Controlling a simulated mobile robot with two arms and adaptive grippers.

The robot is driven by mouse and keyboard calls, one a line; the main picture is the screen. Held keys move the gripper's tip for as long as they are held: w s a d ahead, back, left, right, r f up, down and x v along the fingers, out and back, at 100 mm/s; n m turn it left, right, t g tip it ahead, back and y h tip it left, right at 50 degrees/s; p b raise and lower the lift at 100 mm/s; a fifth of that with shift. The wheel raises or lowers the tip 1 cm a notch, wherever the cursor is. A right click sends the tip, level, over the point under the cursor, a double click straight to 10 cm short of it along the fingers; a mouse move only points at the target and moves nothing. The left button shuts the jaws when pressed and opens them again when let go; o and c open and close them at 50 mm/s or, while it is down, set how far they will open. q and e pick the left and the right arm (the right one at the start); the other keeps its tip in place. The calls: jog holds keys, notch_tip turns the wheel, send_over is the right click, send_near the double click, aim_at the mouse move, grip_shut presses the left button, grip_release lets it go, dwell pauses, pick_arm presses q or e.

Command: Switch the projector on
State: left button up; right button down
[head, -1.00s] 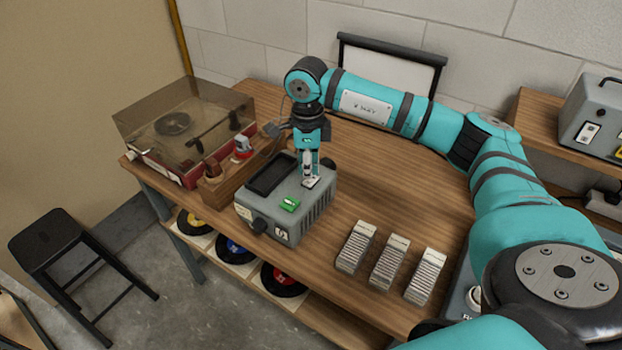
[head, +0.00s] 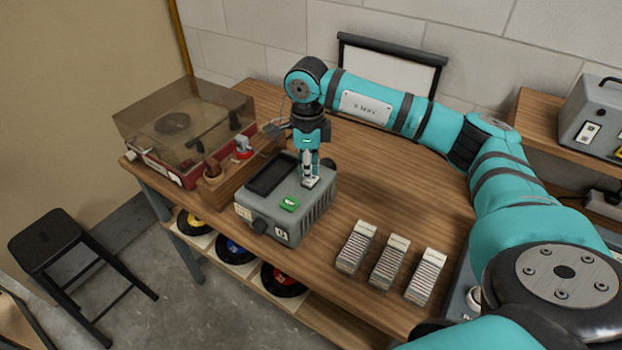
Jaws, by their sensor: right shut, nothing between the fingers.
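The projector (head: 310,215) is a grey box on the wooden table, with a dark recessed slot on top, a green switch (head: 289,204) near its front top edge and a round black lens or knob on its front. My right gripper (head: 310,183) points straight down at the projector's top, at a small light plate behind and right of the green switch. Its fingers are shut and empty, and the tips are at or just above that plate; I cannot tell whether they touch it. My left gripper is not in view.
A record player (head: 185,135) with a clear lid stands at the table's left. A wooden holder (head: 225,185) is between it and the projector. Several slide stacks (head: 389,262) stand to the right. A framed white screen (head: 390,75) is behind. A black stool (head: 50,240) is on the floor.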

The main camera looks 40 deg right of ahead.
aim_at(308, 182)
jog(key=shift+s+f+b, duration=0.1)
jog(key=shift+f+b, duration=0.85)
jog(key=shift+f, duration=0.3)
dwell(0.4)
jog(key=shift+r+p, duration=0.6)
jog(key=shift+r, duration=0.15)
jog(key=shift+r+p, duration=1.65)
jog(key=shift+r, duration=1.15)
jog(key=shift+f, duration=0.1)
